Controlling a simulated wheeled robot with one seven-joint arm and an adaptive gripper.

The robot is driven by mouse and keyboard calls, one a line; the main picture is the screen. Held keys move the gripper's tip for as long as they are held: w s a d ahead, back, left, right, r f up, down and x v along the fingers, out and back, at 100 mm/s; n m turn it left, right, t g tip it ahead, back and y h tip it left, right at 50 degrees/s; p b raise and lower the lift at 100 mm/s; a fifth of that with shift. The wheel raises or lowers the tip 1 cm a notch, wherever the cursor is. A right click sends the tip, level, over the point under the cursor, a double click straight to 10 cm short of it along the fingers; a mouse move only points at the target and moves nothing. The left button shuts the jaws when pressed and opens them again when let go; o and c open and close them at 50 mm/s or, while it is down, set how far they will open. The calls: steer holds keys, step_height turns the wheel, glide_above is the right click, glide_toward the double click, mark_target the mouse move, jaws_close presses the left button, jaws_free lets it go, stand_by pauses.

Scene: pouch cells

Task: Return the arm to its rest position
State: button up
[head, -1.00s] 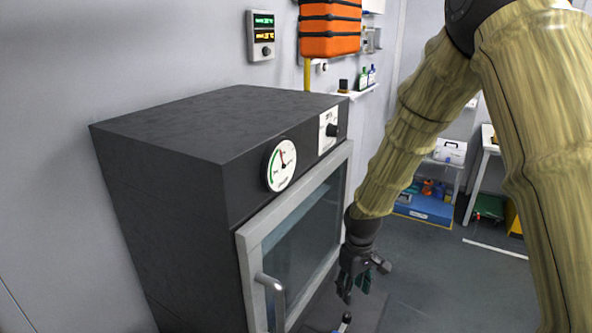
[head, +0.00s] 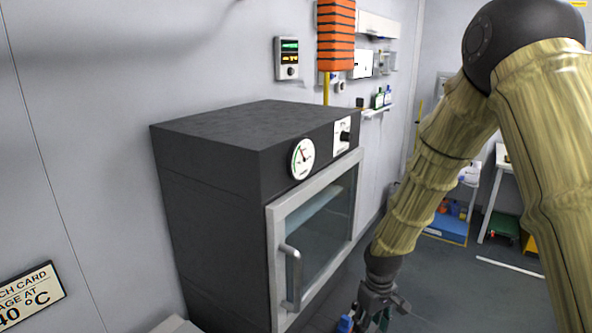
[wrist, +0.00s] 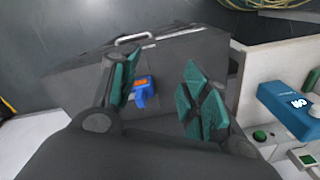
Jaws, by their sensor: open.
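My gripper (head: 374,308) hangs low in front of the dark oven's right side in the head view, fingers pointing down. The wrist view shows its two green-padded fingers (wrist: 160,92) spread apart with nothing clamped between them. A small blue object with an orange mark (wrist: 143,88) appears between the fingers in that view, apart from the pads. A blue item (head: 345,323) also shows beside the gripper in the head view; I cannot tell whether it is the same one. My arm is bent, coming down from the upper right.
The dark oven (head: 210,160) has a closed glass door with a metal handle (head: 291,275). A blue device (wrist: 292,108) lies at right in the wrist view. A shelf with bottles (head: 378,106) is on the wall. Open floor (head: 455,290) lies right of the gripper.

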steer(key=s+f+m+b, duration=0.2)
steer(key=s+f, duration=1.1)
steer(key=f, duration=0.5)
steer(key=s+d+f+m, duration=0.1)
steer(key=s+f, duration=0.2)
steer(key=s, duration=0.4)
steer(key=s+d+f+m, duration=0.1)
steer(key=s+f, duration=0.3)
steer(key=s, duration=0.3)
steer(key=s+d+f+m+b, duration=0.1)
steer(key=s+f, duration=0.2)
steer(key=s, duration=0.5)
steer(key=shift+d+f+m, duration=0.3)
